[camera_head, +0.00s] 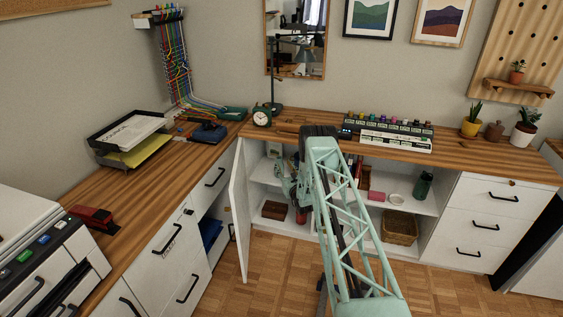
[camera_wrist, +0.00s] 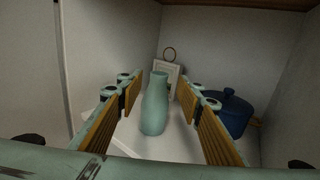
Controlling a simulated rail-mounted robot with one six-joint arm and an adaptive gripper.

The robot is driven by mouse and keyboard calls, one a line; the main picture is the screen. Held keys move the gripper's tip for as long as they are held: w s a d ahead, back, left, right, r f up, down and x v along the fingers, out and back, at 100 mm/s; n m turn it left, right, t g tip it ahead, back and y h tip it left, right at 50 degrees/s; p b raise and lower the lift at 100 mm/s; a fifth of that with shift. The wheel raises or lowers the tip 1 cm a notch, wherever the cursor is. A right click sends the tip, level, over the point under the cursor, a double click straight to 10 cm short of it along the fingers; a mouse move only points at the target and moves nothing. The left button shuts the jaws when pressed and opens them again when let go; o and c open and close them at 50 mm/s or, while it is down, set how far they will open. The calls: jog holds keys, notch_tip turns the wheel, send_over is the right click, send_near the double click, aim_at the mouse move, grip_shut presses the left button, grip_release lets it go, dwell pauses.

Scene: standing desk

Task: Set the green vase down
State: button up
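The green vase (camera_wrist: 154,108) stands upright on a white shelf (camera_wrist: 178,148) inside the cabinet, in the wrist view. My gripper (camera_wrist: 158,92) is open, with one ribbed finger on each side of the vase. A gap shows between the vase and each finger. The vase's foot appears to rest on the shelf. In the head view my arm reaches into the open cabinet below the wooden desk top (camera_head: 345,142), and I cannot make out the vase there.
A dark blue lidded pot (camera_wrist: 232,113) stands close right of my gripper. A small white frame (camera_wrist: 168,72) stands behind the vase. In the head view an open cabinet door (camera_head: 240,212) is left of my arm. A basket (camera_head: 399,228) and a dark green bottle (camera_head: 423,186) are right.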

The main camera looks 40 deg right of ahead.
jog(key=shift+p+v, duration=0.45)
jog(key=shift+v, duration=1.95)
